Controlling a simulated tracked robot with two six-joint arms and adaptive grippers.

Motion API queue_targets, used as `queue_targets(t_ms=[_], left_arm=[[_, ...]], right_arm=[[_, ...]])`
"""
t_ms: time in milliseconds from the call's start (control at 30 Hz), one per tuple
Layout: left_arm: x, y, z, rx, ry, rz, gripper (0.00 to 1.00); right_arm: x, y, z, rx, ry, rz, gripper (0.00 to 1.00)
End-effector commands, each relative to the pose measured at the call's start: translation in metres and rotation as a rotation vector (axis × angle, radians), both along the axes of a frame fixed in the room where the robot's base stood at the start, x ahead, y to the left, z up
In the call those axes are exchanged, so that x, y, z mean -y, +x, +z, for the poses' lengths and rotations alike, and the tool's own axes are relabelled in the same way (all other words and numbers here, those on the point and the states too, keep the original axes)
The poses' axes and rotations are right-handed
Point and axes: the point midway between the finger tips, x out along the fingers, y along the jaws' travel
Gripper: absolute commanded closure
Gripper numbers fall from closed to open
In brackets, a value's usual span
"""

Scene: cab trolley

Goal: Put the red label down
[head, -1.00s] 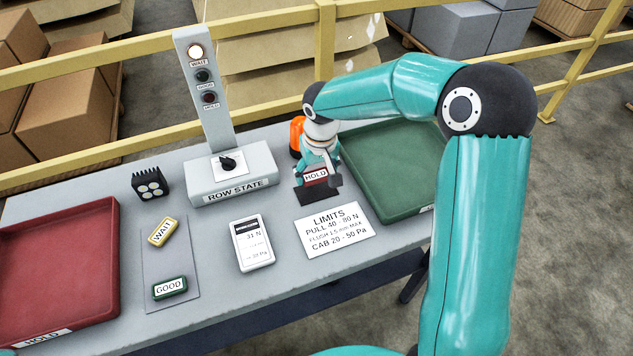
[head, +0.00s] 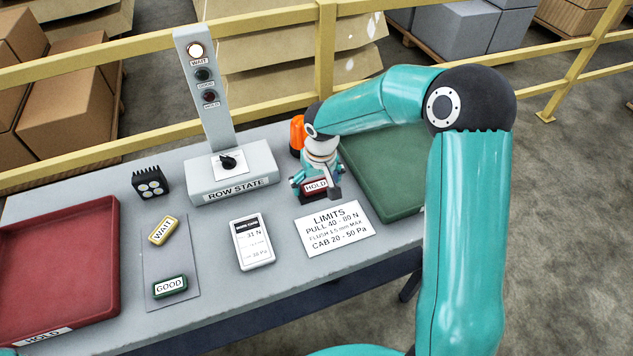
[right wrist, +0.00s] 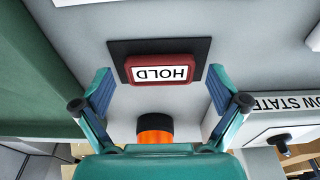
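The red label (head: 316,187), marked HOLD, lies on a dark pad on the grey table. It also shows in the right wrist view (right wrist: 160,69), on the black pad (right wrist: 118,48). My right gripper (right wrist: 159,88) is open around the label, with one finger on each side and a gap between each finger and the label. In the head view my right gripper (head: 316,183) is low over the pad and hides part of it. My left gripper is not in view.
An orange-topped object (head: 297,135) stands close behind my right gripper. The green tray (head: 385,190) is to the right, the ROW STATE box (head: 232,184) to the left and the LIMITS card (head: 333,227) in front. A red tray (head: 60,265) is at far left.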

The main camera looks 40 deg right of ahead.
Motion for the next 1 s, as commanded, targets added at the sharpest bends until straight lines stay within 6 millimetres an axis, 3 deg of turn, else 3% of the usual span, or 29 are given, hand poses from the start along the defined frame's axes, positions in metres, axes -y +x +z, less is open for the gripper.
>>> queue_targets(t_ms=[367,800,1000], left_arm=[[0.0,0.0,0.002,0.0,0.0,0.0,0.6],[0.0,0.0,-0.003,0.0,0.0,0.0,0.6],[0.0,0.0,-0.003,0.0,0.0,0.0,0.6]], right_arm=[[0.0,0.0,0.008,0.002,0.0,-0.001,0.03],[-0.003,-0.011,0.089,0.006,0.0,0.0,0.03],[-0.005,-0.015,0.114,0.002,-0.001,0.002,0.03]])
